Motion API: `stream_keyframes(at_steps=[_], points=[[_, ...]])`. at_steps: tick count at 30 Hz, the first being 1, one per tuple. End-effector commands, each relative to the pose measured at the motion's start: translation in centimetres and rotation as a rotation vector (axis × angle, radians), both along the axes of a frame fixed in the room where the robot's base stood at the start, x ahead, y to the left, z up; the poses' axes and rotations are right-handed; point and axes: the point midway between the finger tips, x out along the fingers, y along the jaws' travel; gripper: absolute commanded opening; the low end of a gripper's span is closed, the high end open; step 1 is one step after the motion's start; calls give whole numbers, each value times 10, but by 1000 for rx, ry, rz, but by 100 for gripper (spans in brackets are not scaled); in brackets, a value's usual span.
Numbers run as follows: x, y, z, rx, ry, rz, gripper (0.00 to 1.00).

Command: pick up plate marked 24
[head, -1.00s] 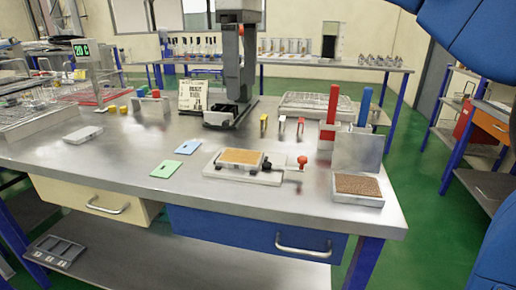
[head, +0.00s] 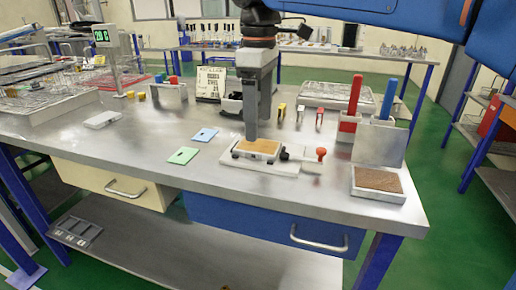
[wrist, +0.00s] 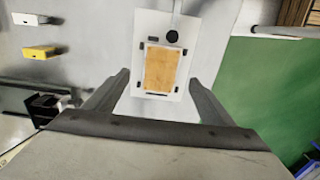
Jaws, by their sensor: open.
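No number 24 is legible in any view. A light blue plate (head: 204,135) and a light green plate (head: 182,155) lie flat on the metal table. My gripper (head: 251,138) is open and empty, pointing down near the fixture's back-left side. Its exact height above the plate is unclear.
A brown textured pad (head: 378,180) lies in a metal tray at the right front. A red cylinder (head: 354,95) and a blue cylinder (head: 388,98) stand upright behind it. A white block (head: 102,119) lies at the left. The table between block and blue plate is clear.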

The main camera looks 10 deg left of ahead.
Motion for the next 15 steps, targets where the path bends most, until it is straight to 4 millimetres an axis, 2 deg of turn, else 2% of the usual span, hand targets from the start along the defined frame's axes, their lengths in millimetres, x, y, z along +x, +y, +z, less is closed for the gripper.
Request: stream_keyframes(at_steps=[5, 15], points=[[0, 1, -10, 0, 0, 0, 77], [-1, 2, -51, 0, 0, 0, 77]])
